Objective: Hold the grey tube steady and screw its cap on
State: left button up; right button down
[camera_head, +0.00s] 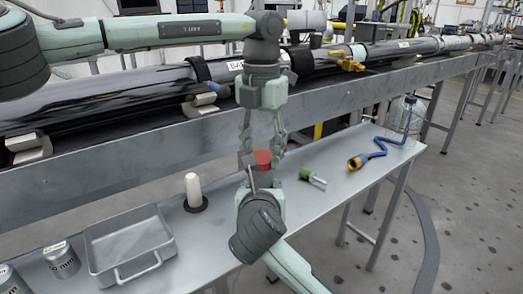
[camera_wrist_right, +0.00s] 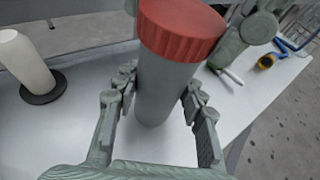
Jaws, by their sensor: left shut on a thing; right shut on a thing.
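The red ribbed cap (camera_wrist_right: 182,30) sits on the top end of the grey tube (camera_wrist_right: 163,90) in the right wrist view; how far it is threaded cannot be told. My right gripper (camera_wrist_right: 160,100) is shut on the tube's body, one finger on each side. In the head view my left gripper (camera_head: 263,150) points down from above, shut on the red cap (camera_head: 263,159). My right gripper (camera_head: 259,178) is directly below it there, and the tube is mostly hidden between the two.
A white cylinder on a dark round base (camera_head: 194,190) stands left of the grippers. A grey tray (camera_head: 130,245) and metal cans (camera_head: 61,259) are further left. A green-handled tool (camera_head: 312,177) and a blue hose (camera_head: 385,148) lie right. A long beam (camera_head: 110,160) runs behind the table.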

pick_arm(q)
jog(key=o, duration=1.3)
notch_tip(320, 180, up, 12)
pick_arm(e)
jog(key=c, duration=0.8)
grip_release()
jog(key=shift+c, duration=0.2)
jog(key=v, duration=1.2)
